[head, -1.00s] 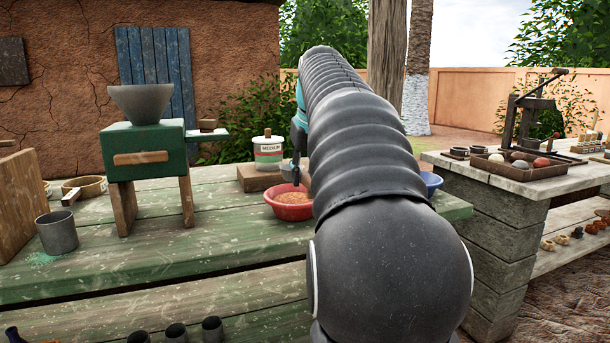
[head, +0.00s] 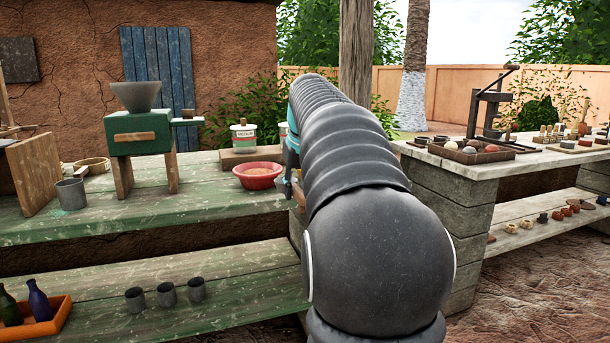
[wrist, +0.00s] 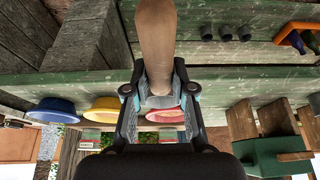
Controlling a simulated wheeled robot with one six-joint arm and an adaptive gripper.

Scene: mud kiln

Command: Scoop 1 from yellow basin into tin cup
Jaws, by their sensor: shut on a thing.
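My gripper (wrist: 158,92) is shut on a scoop (wrist: 155,42) with a brown handle; a grey part shows between the fingers. What the scoop holds is hidden. The yellow basin (wrist: 103,109) is in the wrist view, between a blue basin (wrist: 54,110) and a red basin (wrist: 165,115); my gripper is apart from it. In the head view my arm hides the yellow basin and most of my gripper. A grey metal cup (head: 71,194), which looks like the tin cup, stands upright on the green bench at left.
The red basin (head: 258,175) with orange-brown grains stands on the green bench (head: 190,210). A green mill (head: 140,135) and a lidded jar (head: 243,138) are there too. Several cups and an orange tray (head: 40,325) with bottles are on the lower shelf. A stone-sided table (head: 450,165) stands at right.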

